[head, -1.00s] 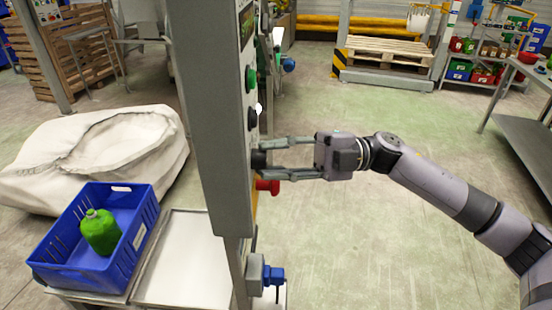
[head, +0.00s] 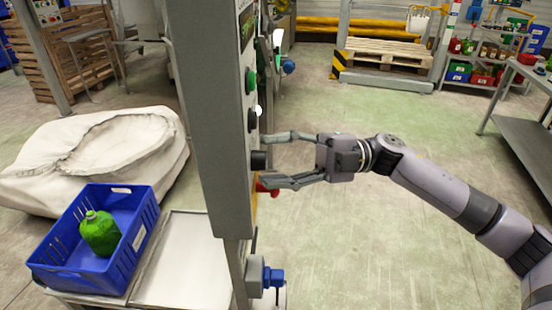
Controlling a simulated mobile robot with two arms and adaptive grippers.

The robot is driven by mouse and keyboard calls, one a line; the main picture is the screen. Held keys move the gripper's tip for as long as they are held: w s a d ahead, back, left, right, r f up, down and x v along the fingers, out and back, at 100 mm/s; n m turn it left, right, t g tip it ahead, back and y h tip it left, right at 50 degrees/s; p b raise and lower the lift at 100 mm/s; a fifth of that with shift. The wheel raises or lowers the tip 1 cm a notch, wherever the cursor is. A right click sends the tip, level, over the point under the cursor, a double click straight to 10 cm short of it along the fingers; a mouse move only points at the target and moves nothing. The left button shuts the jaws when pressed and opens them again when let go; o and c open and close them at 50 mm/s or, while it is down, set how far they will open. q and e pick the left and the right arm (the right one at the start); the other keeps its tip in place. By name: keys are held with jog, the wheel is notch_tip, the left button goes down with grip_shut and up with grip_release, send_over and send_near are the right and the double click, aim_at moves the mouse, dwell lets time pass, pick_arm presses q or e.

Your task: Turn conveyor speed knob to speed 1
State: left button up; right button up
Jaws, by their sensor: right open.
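The grey control panel (head: 208,120) stands upright in the middle of the head view, seen nearly edge-on. On its right-hand face are a green button (head: 250,82), a black control (head: 252,119) and a lower black knob (head: 258,160). My right gripper (head: 265,160) is open, with one finger above the lower knob and one below it. Both fingertips stand apart from the knob. A red button (head: 267,187) is partly behind the lower finger. The knob's markings and pointer cannot be read from here. My left gripper is not in view.
A blue crate (head: 68,277) with a green jug (head: 100,233) stands at the lower left beside a pale metal surface (head: 182,265). A white sack (head: 60,180) lies behind. A blue connector (head: 273,277) juts out below the panel. The floor right of the panel is clear.

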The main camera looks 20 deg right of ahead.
jog(key=d+f, duration=0.2)
jog(key=d, duration=0.9)
jog(key=shift+d, duration=0.3)
